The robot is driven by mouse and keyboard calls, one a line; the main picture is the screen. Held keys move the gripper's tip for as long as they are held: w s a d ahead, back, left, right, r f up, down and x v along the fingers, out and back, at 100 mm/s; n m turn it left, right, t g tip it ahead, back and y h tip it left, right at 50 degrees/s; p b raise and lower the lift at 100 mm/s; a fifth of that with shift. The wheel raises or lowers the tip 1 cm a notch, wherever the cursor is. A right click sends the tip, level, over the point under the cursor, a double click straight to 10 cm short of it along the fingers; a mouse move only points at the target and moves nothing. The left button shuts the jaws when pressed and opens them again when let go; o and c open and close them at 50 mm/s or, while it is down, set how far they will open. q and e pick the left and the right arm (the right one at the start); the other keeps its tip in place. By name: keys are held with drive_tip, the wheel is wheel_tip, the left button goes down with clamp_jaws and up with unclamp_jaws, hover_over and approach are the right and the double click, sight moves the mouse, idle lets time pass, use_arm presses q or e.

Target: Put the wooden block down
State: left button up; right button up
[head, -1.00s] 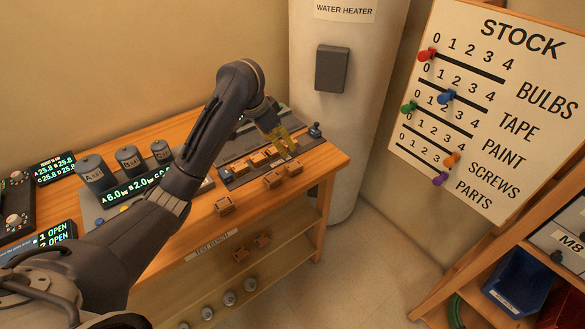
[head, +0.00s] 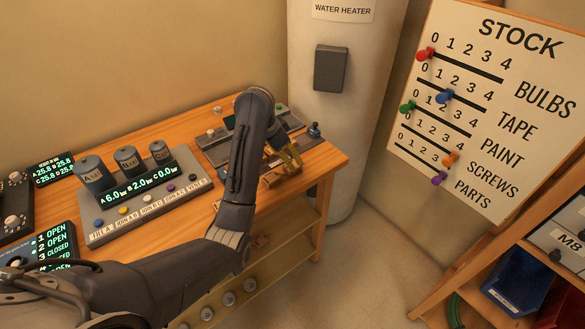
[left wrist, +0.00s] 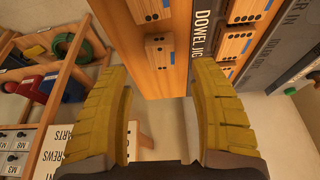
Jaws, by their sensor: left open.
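My left gripper (head: 290,160), with yellow ridged fingers, is open over the right end of the bench. In the left wrist view its fingers (left wrist: 157,80) are spread and nothing is held between them. A wooden block (left wrist: 160,52) with dark holes sits on the bench just beyond the fingertips. Another wooden block (left wrist: 150,10) lies farther along the bench at the top of that view. More blocks (left wrist: 234,45) sit in the dark strip labelled DOWEL JIG (left wrist: 203,25). In the head view my arm hides most of the blocks. My right gripper is not in view.
A console with dark canisters (head: 130,162) and a lit display stands left of my arm. A water heater (head: 345,110) rises behind the bench's right end. A small joystick-like knob (head: 314,130) stands at the back right. The bench edge (head: 335,165) is close to the gripper.

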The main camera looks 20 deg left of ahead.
use_arm(q)
drive_tip(key=shift+w+d+f, duration=0.15)
drive_tip(key=shift+f, duration=0.4)
drive_tip(key=shift+f, duration=0.1)
drive_tip(key=shift+x, duration=2.55)
drive_tip(key=shift+c, duration=0.2)
drive_tip(key=c, duration=1.1)
drive_tip(key=shift+c, duration=0.3)
